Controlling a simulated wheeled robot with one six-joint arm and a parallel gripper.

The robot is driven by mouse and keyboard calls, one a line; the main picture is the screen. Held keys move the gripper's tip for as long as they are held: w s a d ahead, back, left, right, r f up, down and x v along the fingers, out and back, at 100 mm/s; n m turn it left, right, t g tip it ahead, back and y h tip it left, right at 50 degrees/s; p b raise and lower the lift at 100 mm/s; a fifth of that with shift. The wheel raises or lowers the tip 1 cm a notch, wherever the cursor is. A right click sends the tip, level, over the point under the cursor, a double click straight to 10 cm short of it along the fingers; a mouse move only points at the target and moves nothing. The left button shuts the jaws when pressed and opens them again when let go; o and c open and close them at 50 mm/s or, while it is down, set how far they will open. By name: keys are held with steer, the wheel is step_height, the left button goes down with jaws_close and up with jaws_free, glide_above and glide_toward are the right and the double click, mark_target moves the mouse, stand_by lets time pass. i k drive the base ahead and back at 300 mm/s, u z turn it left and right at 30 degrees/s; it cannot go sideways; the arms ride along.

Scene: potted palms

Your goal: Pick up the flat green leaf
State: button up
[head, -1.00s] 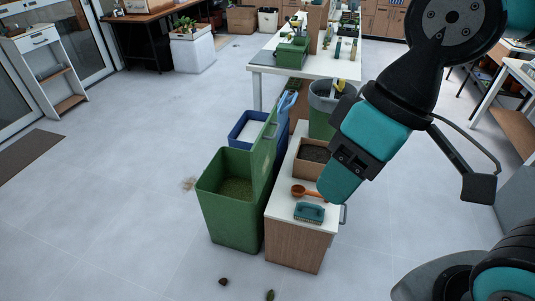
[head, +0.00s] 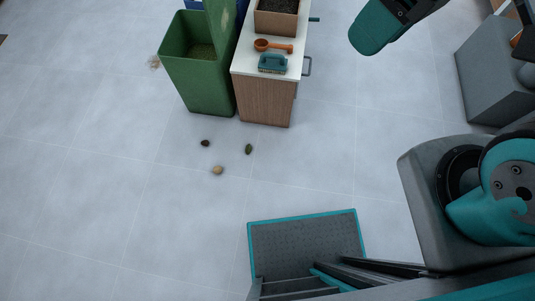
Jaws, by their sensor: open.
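A small dark green leaf-like piece (head: 249,149) lies on the pale tiled floor in the head view, just in front of the wooden cabinet. It is too small to tell how flat it is. Bare floor surrounds it, and nothing touches it. Part of my arm (head: 375,27) shows at the top right, well apart from the leaf. I cannot make out my gripper's jaws in this view.
A dark brown lump (head: 205,143) and a tan lump (head: 218,170) lie near the leaf. Behind stand a green bin (head: 205,85) and the cabinet (head: 265,100), bearing an orange scoop (head: 272,45) and teal brush (head: 273,63). The left floor is clear.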

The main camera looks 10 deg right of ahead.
mark_target(249, 149)
steer(key=z, duration=0.3)
steer(key=k, duration=0.7)
steer(key=u, duration=0.45)
steer(key=i, duration=0.65)
steer(key=u, duration=1.95)
steer(key=i, duration=0.8)
steer(key=z, duration=2.6)
steer(key=i, duration=0.4)
